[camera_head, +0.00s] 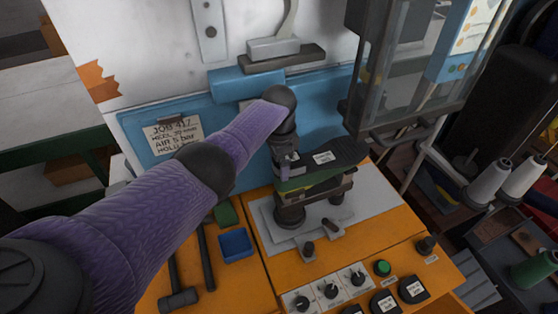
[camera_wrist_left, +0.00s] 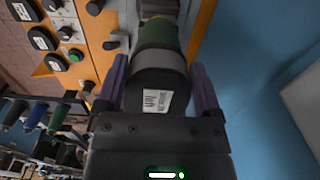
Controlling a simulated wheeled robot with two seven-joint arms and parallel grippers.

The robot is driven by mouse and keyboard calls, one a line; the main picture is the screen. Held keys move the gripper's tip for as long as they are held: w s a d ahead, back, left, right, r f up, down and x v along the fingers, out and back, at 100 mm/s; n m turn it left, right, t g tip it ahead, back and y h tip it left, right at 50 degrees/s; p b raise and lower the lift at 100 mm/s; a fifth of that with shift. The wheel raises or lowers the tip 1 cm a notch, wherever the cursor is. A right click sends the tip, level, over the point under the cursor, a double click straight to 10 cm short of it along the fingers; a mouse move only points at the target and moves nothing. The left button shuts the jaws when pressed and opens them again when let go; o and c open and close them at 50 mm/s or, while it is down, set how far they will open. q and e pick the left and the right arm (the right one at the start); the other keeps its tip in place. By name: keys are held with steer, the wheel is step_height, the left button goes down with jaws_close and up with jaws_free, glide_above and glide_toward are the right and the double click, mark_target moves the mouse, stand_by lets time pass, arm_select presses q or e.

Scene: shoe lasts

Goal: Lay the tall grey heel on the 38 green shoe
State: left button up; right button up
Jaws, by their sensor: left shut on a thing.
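The green shoe (camera_head: 293,184) sits sole up on a dark stand in the middle of the orange bench; it also shows in the left wrist view (camera_wrist_left: 157,36). My left gripper (camera_head: 287,163) points down at one end of it. In the left wrist view its two purple fingers (camera_wrist_left: 160,82) close on both sides of a dark grey, rounded block with a white label, which looks like the tall grey heel (camera_wrist_left: 150,82). The green shoe lies just beyond the block. I cannot tell whether they touch. My right gripper is out of view.
A blue tray (camera_head: 236,245) and a hammer (camera_head: 178,299) lie left of the stand. Knobs (camera_head: 331,291), a green button (camera_head: 383,268) and labelled dark discs (camera_head: 413,290) line the front. A glass-sided machine (camera_head: 405,70) rises at the back right.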

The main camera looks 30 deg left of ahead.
arm_select(q)
steer(key=o, duration=1)
steer(key=shift+o, duration=0.2)
step_height(320, 180, up, 10)
steer(key=shift+p, duration=1.1)
